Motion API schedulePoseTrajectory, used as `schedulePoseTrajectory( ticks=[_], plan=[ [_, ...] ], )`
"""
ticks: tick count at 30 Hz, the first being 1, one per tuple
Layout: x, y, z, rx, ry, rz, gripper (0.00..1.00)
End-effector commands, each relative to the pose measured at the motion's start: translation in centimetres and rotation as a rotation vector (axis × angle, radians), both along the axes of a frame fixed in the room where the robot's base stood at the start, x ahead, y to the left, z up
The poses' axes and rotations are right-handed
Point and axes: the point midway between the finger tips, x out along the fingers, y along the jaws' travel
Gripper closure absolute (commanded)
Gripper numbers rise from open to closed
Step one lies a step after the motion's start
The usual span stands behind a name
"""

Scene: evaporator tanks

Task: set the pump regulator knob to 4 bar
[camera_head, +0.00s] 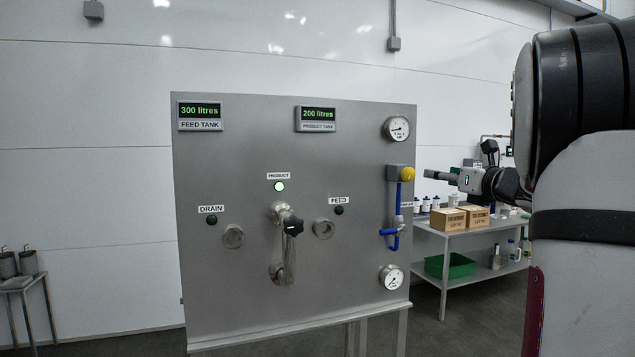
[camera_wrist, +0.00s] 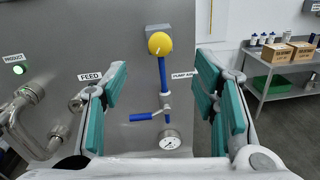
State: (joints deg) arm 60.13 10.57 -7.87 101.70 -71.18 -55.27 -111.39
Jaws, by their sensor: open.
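The round yellow regulator knob (camera_head: 407,174) sits on a grey block near the right edge of the steel panel, on top of a blue pipe (camera_head: 396,210).
A blue valve handle (camera_wrist: 141,117) sticks out left of the pipe below the knob. Another gauge (camera_head: 396,128) is above the knob. The panel (camera_head: 230,290) also carries a bent product pipe (camera_head: 277,262). A shelf table (camera_head: 470,235) with boxes stands behind on the right.

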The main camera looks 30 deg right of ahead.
Motion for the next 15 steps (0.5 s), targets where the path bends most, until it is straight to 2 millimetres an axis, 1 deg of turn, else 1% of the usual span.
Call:
schedulePoseTrajectory(
  ticks=[1, 3, 7, 11, 15],
  plan=[
    [-0.6, -0.8, -0.8, -0.049, 0.02, 0.017, 0.46],
    [-0.9, -1.1, -1.3, -0.098, 0.038, 0.041, 0.46],
    [-0.7, -1.3, -1.4, -0.129, 0.047, 0.057, 0.46],
    [0.9, -1.5, -1.4, -0.127, 0.047, 0.06, 0.46],
    [3.4, -2.1, -1.4, -0.125, 0.046, 0.059, 0.46]
  ],
)
